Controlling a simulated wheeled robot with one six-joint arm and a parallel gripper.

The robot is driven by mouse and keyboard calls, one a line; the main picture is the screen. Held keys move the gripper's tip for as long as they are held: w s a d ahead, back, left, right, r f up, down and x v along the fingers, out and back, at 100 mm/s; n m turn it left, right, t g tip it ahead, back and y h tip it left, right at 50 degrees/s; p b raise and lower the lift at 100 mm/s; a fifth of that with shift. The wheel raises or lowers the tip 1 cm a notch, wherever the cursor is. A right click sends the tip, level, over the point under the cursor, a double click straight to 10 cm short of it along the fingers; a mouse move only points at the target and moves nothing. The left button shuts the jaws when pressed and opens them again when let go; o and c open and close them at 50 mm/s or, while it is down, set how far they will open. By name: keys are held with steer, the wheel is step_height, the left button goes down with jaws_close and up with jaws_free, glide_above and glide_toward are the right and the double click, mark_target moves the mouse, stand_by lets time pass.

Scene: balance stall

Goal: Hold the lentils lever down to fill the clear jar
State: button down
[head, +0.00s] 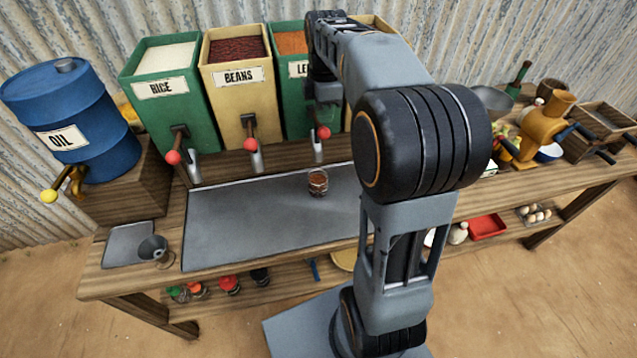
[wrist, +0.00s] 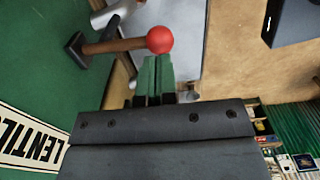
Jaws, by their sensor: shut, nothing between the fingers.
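The lentils bin (head: 293,95) is green with orange lentils on top, its label partly hidden by my arm. Its lever has a red ball knob (head: 322,132), also large in the wrist view (wrist: 159,39). My gripper (wrist: 157,78) is shut and empty, its green fingertips right at the red knob; whether they touch it I cannot tell. In the head view, my arm hides most of the gripper. The clear jar (head: 318,182) stands upright on the grey tray, below the lentils spout (head: 318,150), with brownish contents inside. I cannot make out its fill level.
The grey tray (head: 235,228) is mostly bare left of the jar. Rice (head: 168,95) and beans (head: 238,98) bins stand left of the lentils, with their own red-knobbed levers. A blue oil drum (head: 75,120) is far left. A grinder (head: 540,130) and bowls stand at the right.

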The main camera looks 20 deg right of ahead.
mark_target(324, 128)
step_height(324, 128, down, 6)
steer(key=b, duration=0.4)
steer(key=shift+r, duration=0.1)
stand_by(1.3)
step_height(324, 128, up, 6)
steer(key=p, duration=0.5)
steer(key=shift+r, duration=0.1)
steer(key=shift+f, duration=0.2)
